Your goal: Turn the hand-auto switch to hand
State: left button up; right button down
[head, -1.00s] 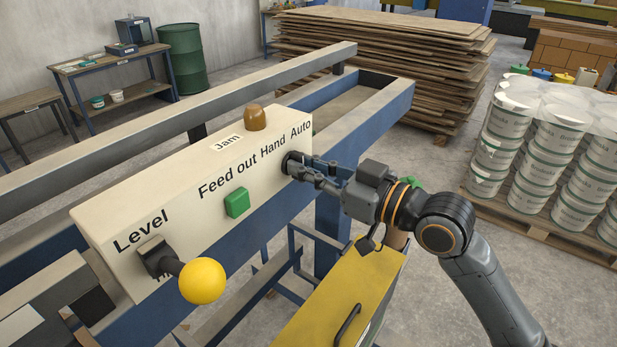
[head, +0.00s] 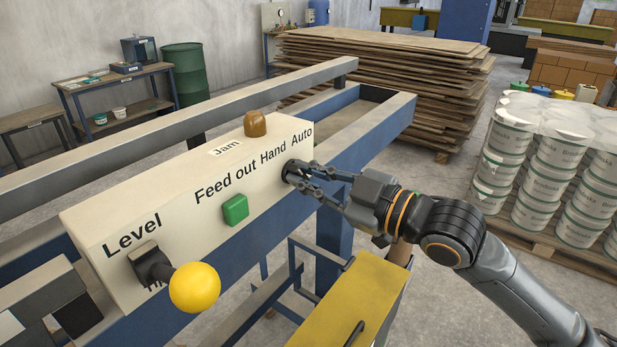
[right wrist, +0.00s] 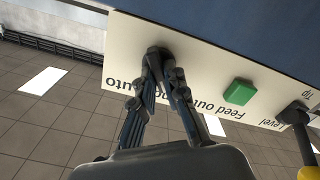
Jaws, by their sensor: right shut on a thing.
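The hand-auto switch (head: 290,171) is a dark round knob under the words "Hand" and "Auto", at the right end of the cream control box (head: 190,205). My right gripper (head: 302,173) is at the knob, with its two fingers shut on it. In the right wrist view the knob (right wrist: 157,51) sits between the fingertips of the right gripper (right wrist: 161,72). The fingers cover part of it, so I cannot tell which way it points. My left gripper is not in view.
A green feed-out button (head: 235,209) and a lever with a yellow ball (head: 195,287) are on the same box. A brown jam lamp (head: 255,124) stands on top. A yellow cabinet (head: 350,305) stands below my right arm.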

jog(key=shift+r, duration=0.1)
jog(key=c, duration=1.4)
grip_release()
jog(key=shift+v, duration=6.05)
